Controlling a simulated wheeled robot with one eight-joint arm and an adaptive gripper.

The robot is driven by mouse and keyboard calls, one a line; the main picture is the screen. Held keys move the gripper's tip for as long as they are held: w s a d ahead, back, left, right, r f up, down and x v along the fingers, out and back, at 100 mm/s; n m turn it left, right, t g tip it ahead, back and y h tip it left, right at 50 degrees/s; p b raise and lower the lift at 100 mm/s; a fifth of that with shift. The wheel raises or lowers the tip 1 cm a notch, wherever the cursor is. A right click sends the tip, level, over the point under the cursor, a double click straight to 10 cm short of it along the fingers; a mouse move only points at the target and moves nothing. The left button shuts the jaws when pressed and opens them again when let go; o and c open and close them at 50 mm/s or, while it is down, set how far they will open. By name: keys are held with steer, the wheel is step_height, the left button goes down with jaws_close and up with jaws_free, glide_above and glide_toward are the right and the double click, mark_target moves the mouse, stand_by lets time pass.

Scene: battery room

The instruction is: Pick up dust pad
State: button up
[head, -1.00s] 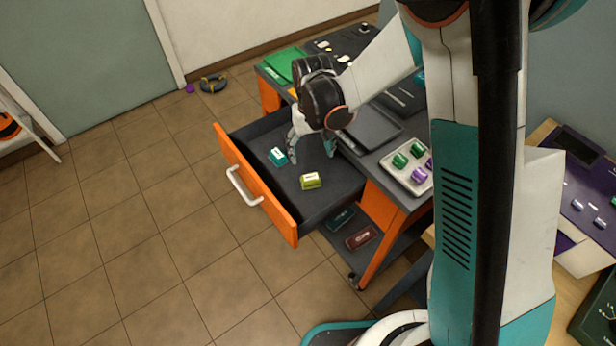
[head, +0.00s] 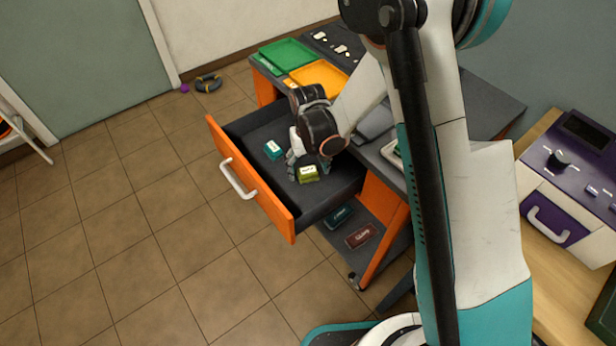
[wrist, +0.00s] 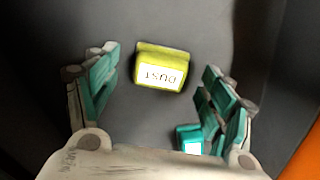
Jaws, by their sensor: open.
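The dust pad is a yellow-green block (head: 308,174) with a white label, lying on the floor of the open drawer (head: 335,196). In the wrist view the pad (wrist: 162,68) shows its label reading "DUST", upside down. My gripper (head: 308,166) is low in the drawer, right by the pad. In the wrist view its teal fingers (wrist: 160,80) are spread wide, with the pad between and slightly beyond them, not visibly touched. A teal block with a white label (head: 273,150) lies in the drawer left of the gripper. It also shows beside the right finger in the wrist view (wrist: 190,140).
The drawer's orange front (head: 250,180) with a white handle (head: 238,179) and its dark walls surround the gripper. A green tray (head: 287,55) and a yellow tray (head: 320,78) are on the cabinet top. A lower shelf holds labelled boxes (head: 361,236).

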mark_target(308, 170)
steer(key=shift+f, duration=0.85)
steer(key=shift+r, duration=0.1)
steer(key=c, duration=1.1)
step_height(308, 170, up, 20)
steer(key=p, duration=0.7)
